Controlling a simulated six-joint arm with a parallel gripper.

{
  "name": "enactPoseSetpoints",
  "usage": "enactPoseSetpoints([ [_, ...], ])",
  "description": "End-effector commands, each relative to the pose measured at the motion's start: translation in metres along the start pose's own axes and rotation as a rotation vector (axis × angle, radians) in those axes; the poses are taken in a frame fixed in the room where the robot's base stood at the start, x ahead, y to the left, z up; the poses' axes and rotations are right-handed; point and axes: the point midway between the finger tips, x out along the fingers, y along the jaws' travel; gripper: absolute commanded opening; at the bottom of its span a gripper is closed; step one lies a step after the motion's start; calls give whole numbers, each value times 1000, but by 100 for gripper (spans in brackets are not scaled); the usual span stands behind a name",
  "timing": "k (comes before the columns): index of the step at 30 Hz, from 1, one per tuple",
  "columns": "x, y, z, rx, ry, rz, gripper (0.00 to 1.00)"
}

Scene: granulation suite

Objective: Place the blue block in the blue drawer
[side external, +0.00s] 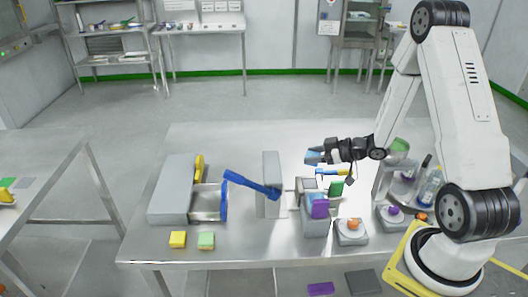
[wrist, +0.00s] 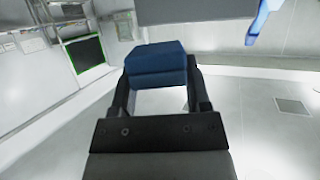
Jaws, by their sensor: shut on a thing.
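My gripper (side external: 322,156) is shut on the blue block (side external: 313,157) and holds it above the right middle of the steel table, with my arm reaching in from the right. In the wrist view the blue block (wrist: 157,60) sits between the two fingertips. The blue drawer (side external: 223,202) stands pulled out from the right side of a long grey cabinet (side external: 172,190), left of my gripper and apart from it. Its blue front faces right, and its inside is partly visible.
An upright grey panel (side external: 270,170) with a blue lever (side external: 250,184) stands between my gripper and the drawer. Button boxes (side external: 351,232) and a bottle (side external: 430,187) stand at right.

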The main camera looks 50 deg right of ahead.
Motion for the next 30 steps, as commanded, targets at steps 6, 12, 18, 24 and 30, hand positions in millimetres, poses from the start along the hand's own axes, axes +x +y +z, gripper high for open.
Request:
enactPoseSetpoints([
  [6, 10, 0, 24, 3, -2, 0, 0],
  [12, 16, 0, 38, 1, -1, 1, 0],
  [18, 17, 0, 41, -1, 0, 2, 0],
  [24, 19, 0, 46, 1, -1, 2, 0],
  [30, 25, 0, 62, 2, -3, 2, 0],
])
